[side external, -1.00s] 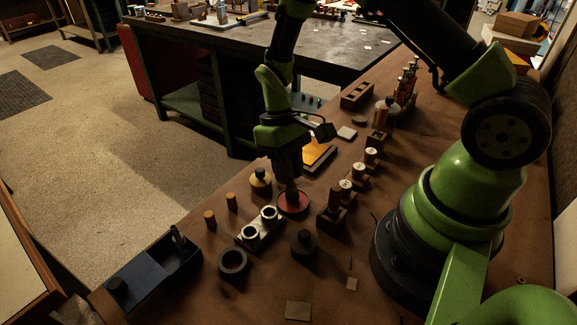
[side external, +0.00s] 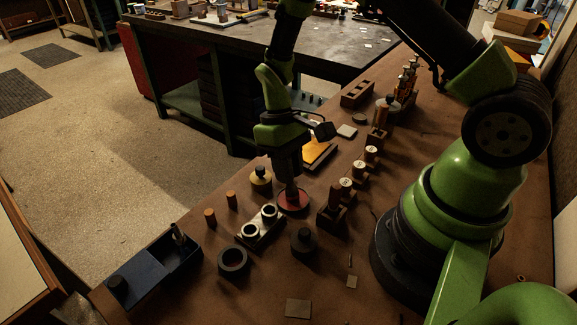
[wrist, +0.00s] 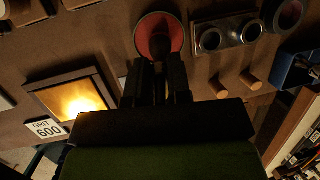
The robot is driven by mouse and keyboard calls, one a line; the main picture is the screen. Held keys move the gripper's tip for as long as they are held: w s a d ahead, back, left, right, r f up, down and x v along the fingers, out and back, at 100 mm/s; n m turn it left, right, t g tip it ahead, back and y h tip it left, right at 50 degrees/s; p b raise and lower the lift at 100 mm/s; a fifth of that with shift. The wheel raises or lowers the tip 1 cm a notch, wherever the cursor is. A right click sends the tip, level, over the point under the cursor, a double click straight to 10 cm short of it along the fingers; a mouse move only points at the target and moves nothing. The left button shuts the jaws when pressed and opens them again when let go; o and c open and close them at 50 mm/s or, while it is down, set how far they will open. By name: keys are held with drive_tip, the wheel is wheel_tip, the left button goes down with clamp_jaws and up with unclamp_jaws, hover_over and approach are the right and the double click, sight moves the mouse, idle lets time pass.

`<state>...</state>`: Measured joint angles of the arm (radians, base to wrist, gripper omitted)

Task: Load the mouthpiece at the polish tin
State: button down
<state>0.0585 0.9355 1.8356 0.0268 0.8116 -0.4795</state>
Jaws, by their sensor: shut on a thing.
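The polish tin (side external: 293,203) is a round, open tin with a red inside, standing on the brown bench; it also shows in the wrist view (wrist: 158,44), just beyond my fingertips. My gripper (side external: 290,187) points down over the tin, with its fingers at or just above the red surface. In the wrist view my gripper (wrist: 158,78) is shut on a narrow thing, presumably the mouthpiece. The fingers hide most of it, and I cannot tell whether its end touches the red polish.
A metal block with two rings (side external: 250,233) stands close in front of the tin. A blue tray (side external: 150,273) lies at the front left.

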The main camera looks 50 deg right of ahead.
drive_tip(key=shift+r, duration=3.5)
